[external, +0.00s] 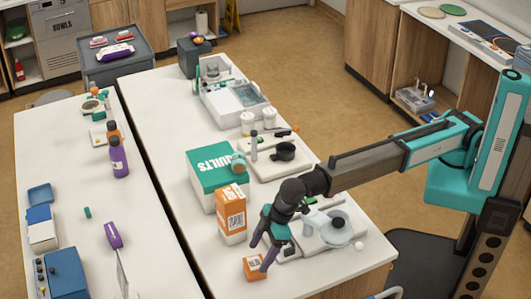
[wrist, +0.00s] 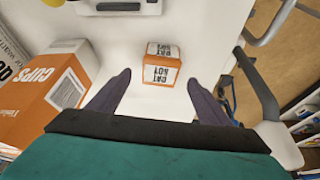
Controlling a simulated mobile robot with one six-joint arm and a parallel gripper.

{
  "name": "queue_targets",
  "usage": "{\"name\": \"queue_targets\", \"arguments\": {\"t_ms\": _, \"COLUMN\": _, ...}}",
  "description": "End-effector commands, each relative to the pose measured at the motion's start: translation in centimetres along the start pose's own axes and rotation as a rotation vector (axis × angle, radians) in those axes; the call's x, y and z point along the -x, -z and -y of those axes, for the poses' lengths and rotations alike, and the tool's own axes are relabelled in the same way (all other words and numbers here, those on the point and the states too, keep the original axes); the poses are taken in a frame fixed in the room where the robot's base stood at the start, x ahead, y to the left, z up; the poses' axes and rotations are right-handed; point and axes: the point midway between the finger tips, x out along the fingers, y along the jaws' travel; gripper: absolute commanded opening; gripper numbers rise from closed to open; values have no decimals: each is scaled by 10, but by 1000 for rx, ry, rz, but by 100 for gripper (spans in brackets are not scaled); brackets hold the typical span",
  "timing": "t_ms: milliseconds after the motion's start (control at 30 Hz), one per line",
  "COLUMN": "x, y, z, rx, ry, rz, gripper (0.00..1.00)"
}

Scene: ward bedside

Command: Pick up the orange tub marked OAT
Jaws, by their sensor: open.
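The small orange tub marked OAT (external: 254,267) stands on the white counter near its front end. In the wrist view the tub (wrist: 162,66) shows orange with a white label, its black lettering upside down. My gripper (external: 259,256) is above and beside the tub, pointing down. In the wrist view my gripper's fingers (wrist: 160,78) are spread wide, and the tub appears between and slightly beyond their tips. The fingers are empty, with a gap on each side of the tub. I cannot tell how high the tips are above the counter.
A tall orange and white carton (external: 231,215) stands close behind the tub; it fills the wrist view's left side (wrist: 45,88). A teal and white box (external: 213,168) is behind it. A white appliance with a bowl (external: 338,230) lies to the right. Counter left of the tub is clear.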

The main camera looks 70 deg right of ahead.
Motion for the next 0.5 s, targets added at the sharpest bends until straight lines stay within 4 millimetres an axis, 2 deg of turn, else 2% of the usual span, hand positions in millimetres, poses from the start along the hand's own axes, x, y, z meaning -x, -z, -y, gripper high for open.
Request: {"name": "queue_targets", "arguments": {"t_ms": 500, "x": -7, "y": 0, "z": 0, "rx": 0, "ry": 0, "rz": 0, "gripper": 72}}
